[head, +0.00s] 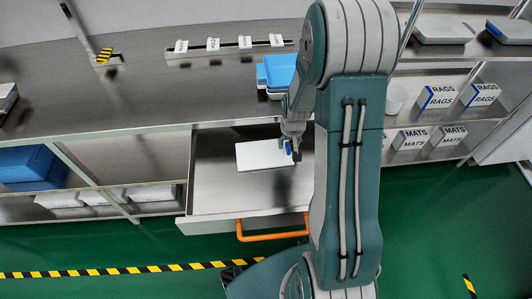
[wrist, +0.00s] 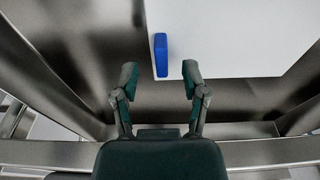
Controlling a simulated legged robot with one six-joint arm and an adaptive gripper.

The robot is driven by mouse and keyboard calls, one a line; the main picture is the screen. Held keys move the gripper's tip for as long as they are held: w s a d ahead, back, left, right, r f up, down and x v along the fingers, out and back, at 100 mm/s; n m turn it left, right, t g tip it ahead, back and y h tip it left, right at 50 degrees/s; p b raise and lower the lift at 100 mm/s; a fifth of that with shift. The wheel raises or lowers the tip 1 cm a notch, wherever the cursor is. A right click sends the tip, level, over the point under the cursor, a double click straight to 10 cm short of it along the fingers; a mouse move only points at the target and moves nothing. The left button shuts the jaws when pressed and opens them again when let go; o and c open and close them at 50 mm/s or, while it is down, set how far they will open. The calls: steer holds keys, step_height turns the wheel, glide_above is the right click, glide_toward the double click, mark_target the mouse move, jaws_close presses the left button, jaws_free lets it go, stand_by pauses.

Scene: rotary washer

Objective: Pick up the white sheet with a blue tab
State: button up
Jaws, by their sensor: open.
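The white sheet (head: 262,155) lies in the open metal drawer (head: 215,194). Its blue tab (head: 287,147) is on its right edge in the head view, beside my gripper (head: 292,150). In the wrist view, the sheet (wrist: 230,35) fills the upper right, and the blue tab (wrist: 161,55) stands out at its left corner. My gripper (wrist: 160,77) is open in that view, its two fingers apart on either side of the tab's lower end. I cannot tell how far above the tab the fingers are.
The drawer has an orange handle (head: 272,229) at its front and raised metal walls. Blue trays (head: 280,72) sit on the counter behind. Boxes marked RAGS (head: 437,97) and MATS (head: 411,140) stand on shelves at the right.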

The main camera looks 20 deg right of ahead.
steer(key=shift+w+f, duration=0.2)
steer(key=shift+f, duration=0.95)
jaws_close()
